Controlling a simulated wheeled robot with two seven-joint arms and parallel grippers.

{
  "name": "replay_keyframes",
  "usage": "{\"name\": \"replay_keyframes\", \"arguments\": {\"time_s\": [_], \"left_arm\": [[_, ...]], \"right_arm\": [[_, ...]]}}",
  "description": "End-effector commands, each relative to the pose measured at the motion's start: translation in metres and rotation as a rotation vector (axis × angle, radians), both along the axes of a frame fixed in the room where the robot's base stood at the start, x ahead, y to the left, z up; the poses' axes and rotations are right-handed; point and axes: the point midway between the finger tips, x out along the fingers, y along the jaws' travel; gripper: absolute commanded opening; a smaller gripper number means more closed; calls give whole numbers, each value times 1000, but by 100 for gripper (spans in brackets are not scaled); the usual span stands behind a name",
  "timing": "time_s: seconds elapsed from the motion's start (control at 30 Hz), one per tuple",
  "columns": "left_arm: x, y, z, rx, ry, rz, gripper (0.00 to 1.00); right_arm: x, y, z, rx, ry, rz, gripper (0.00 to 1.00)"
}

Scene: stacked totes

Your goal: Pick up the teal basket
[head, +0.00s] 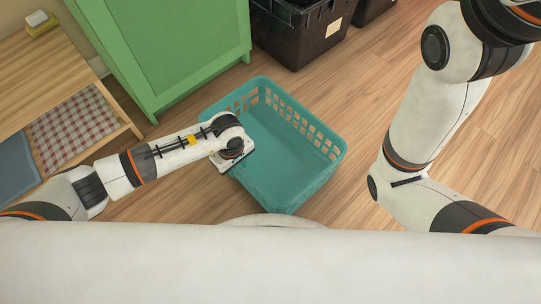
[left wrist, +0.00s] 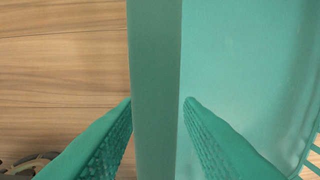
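The teal basket (head: 283,145) stands upright and empty on the wooden floor, with slotted walls. My left gripper (head: 236,160) is over its left rim in the head view; the fingers there are hidden below the wrist. In the left wrist view, the basket rim (left wrist: 155,80) runs between the two fingers of my left gripper (left wrist: 158,104). One finger is on the floor side and one on the inner side. The fingers are open, with a narrow gap beside the rim. My right arm shows at the right in the head view, but its gripper is out of view.
A green cabinet (head: 185,45) stands behind the basket to the left. Black totes (head: 300,35) stand behind it. A wooden table (head: 45,75) with a checkered cloth (head: 75,128) is at the left. The floor right of the basket is clear.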

Motion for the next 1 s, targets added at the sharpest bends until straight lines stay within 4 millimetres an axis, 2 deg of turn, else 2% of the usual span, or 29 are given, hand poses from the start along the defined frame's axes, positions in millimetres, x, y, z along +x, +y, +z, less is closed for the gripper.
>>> {"name": "replay_keyframes", "arguments": {"time_s": [0.03, 0.3, 0.5, 1.0], "left_arm": [[0, 0, -5, -1, 0, 0, 33], [0, 0, -4, -1, -1, -1, 33], [0, 0, -4, -1, -1, -1, 1], [-1, 1, -5, 4, 4, 0, 0]], "right_arm": [[-3, 0, -1, 0, -7, 0, 49], [-4, 0, 1, -1, -11, 0, 49], [-4, 0, 1, -1, -11, 0, 49], [-4, 0, 1, -1, -11, 0, 49]]}}
